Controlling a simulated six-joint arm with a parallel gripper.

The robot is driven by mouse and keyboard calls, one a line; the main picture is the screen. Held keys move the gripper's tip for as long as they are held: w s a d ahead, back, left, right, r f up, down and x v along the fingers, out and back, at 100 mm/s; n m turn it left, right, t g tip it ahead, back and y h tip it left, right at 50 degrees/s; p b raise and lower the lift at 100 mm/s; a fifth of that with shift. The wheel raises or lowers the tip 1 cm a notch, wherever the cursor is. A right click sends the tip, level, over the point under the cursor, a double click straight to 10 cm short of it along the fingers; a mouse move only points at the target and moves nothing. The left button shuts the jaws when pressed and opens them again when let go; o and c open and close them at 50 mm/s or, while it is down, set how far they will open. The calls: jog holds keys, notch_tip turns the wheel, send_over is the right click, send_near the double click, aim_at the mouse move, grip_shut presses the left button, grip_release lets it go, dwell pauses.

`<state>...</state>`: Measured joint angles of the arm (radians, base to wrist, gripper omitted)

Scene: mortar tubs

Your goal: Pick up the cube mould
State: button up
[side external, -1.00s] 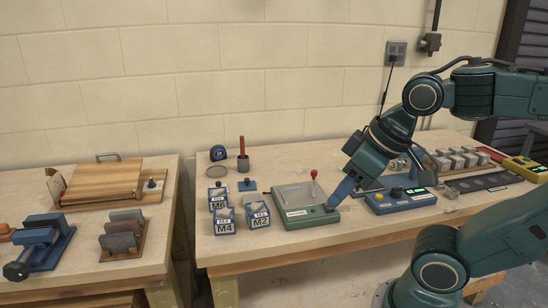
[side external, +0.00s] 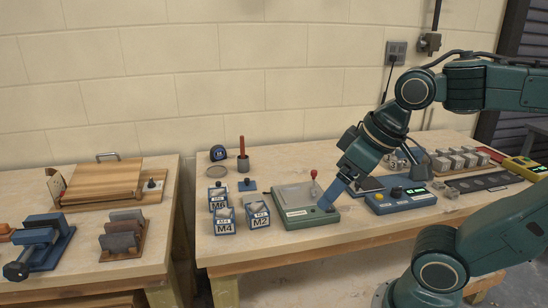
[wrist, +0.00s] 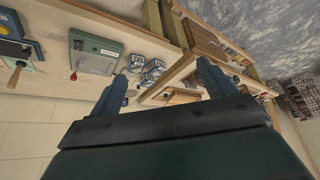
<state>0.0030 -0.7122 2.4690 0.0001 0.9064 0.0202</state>
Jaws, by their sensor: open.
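Blue square boxes with grey tops and white labels stand in a group left of the green plate device: M4 (side external: 225,222), M2 (side external: 258,216) and M6 (side external: 218,199). They look like moulds, but I cannot tell which is the cube mould meant. They also show small between my fingers in the wrist view, where one box (wrist: 154,66) is partly legible. My gripper (side external: 326,207) points down over the right front of the green device, right of the boxes and apart from them. Its two blue fingers (wrist: 171,64) are spread with nothing between them.
The green device (side external: 290,197) has a red-knobbed lever. Right of it is a blue control box (side external: 400,200). Behind the boxes are a tape measure (side external: 217,153) and a red-handled tool (side external: 242,155). A gap separates the left bench, which bears a blue vise (side external: 38,243).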

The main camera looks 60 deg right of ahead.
jog(key=w+r+m+g, duration=0.1)
jog(key=w+r+m, duration=0.2)
jog(key=w, duration=0.6)
jog(key=m+g, duration=0.4)
jog(key=m, duration=0.3)
send_over(224, 215)
notch_tip(224, 215, down, 14)
jog(key=shift+f, duration=0.25)
notch_tip(224, 215, down, 8)
jog(key=shift+f, duration=0.3)
